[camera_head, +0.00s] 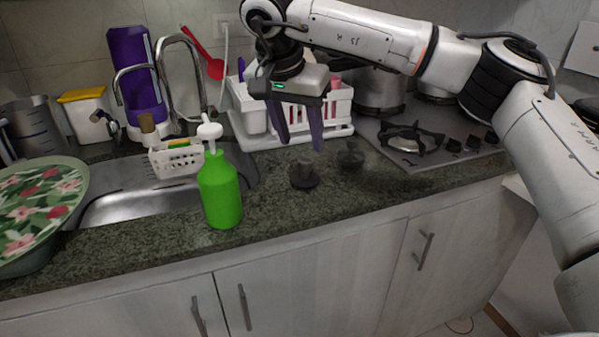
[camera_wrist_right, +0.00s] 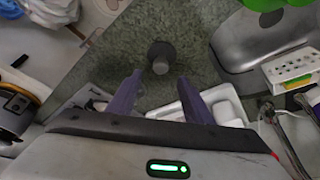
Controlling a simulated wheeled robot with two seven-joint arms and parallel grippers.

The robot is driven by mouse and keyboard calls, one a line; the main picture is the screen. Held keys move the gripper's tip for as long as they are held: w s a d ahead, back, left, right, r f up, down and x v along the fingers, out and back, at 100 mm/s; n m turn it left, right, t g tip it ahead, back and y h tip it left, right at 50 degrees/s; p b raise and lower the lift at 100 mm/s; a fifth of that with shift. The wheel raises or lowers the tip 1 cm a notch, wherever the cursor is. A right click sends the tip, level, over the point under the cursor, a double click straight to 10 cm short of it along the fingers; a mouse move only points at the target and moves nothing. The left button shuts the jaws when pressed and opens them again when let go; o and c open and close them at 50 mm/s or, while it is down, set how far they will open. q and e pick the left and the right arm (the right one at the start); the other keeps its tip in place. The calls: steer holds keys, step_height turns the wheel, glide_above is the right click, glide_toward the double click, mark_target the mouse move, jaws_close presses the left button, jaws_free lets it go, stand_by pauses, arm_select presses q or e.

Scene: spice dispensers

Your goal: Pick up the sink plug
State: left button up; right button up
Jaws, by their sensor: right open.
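The sink plug (camera_head: 305,176) is a small dark grey piece with a round base and an upright knob, standing on the green stone counter. It also shows in the right wrist view (camera_wrist_right: 160,56), seen from above, just beyond the fingertips. My right gripper (camera_head: 301,146) points down above the plug, with its two purple-grey fingers apart and nothing between them. In the right wrist view the open fingers (camera_wrist_right: 161,77) flank the line to the plug without touching it. My left gripper is not in view.
A green soap bottle (camera_head: 220,190) stands left of the plug, in front of the steel sink (camera_head: 130,202). A white dish rack (camera_head: 343,108) is behind the gripper. A gas stove (camera_head: 440,150) lies right. A dark shape (camera_head: 350,157) near the plug is unclear, possibly a shadow.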

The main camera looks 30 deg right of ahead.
mark_target(305, 160)
steer(key=x, duration=0.8)
steer(key=shift+a+f, duration=0.1)
steer(key=shift+f, duration=0.2)
steer(key=c, duration=1.2)
steer(key=shift+o, duration=0.2)
steer(key=shift+r, duration=0.1)
